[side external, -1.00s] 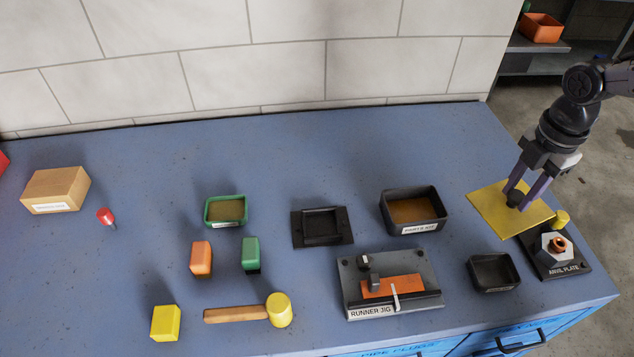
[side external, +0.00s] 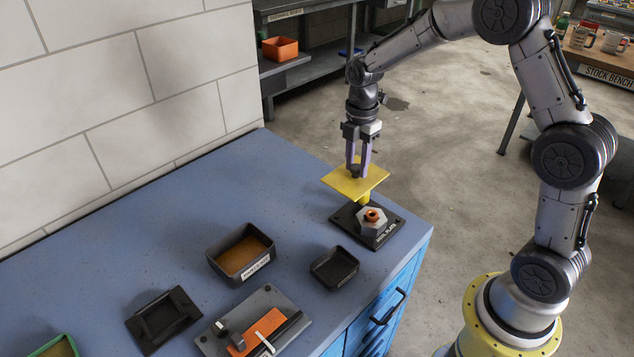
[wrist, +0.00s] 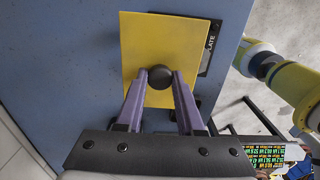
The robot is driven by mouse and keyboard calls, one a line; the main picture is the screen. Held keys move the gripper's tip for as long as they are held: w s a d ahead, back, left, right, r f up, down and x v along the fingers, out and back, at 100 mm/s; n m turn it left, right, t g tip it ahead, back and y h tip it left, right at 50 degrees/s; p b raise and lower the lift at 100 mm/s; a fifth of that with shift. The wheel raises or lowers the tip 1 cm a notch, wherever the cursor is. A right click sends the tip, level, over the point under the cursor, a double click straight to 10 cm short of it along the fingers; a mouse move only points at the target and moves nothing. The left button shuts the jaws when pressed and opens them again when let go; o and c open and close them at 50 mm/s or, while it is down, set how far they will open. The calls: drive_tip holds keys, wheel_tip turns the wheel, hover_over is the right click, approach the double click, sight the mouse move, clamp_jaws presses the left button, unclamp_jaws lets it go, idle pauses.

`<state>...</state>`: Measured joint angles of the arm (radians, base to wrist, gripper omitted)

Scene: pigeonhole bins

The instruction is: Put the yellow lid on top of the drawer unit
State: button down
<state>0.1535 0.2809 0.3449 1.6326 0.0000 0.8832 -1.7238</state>
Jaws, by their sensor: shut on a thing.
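The yellow lid (side external: 340,178) is a flat square plate with a dark round knob (wrist: 161,77) in its middle. My gripper (side external: 358,170) is shut on the knob, with the plate level below the fingers. The lid looks raised above the blue worktop (side external: 200,205) near its far right edge, but the exact gap is hard to judge. In the wrist view the lid (wrist: 160,35) partly covers the anvil plate. The blue unit has drawer fronts (side external: 378,318) with a dark handle.
A small black tray (side external: 333,268), an open dark bin (side external: 222,268), the runner jig (side external: 215,343) and a black frame (side external: 150,335) stand nearby. The back of the worktop is clear.

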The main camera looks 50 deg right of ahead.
drive_tip(key=w+f, duration=0.2)
drive_tip(key=w, duration=0.1)
drive_tip(key=w+d+f, duration=0.1)
drive_tip(key=w+f, duration=0.5)
drive_tip(key=shift+w+d, duration=0.25)
drive_tip(key=shift+w, duration=0.15)
drive_tip(key=shift+w+f, duration=0.1)
drive_tip(key=shift+f, duration=1.5)
drive_tip(key=shift+f, duration=0.2)
drive_tip(key=c, duration=0.5)
unclamp_jaws()
drive_tip(key=shift+r, duration=0.1)
wheel_tip(320, 180, up, 12)
drive_tip(key=shift+r, duration=0.2)
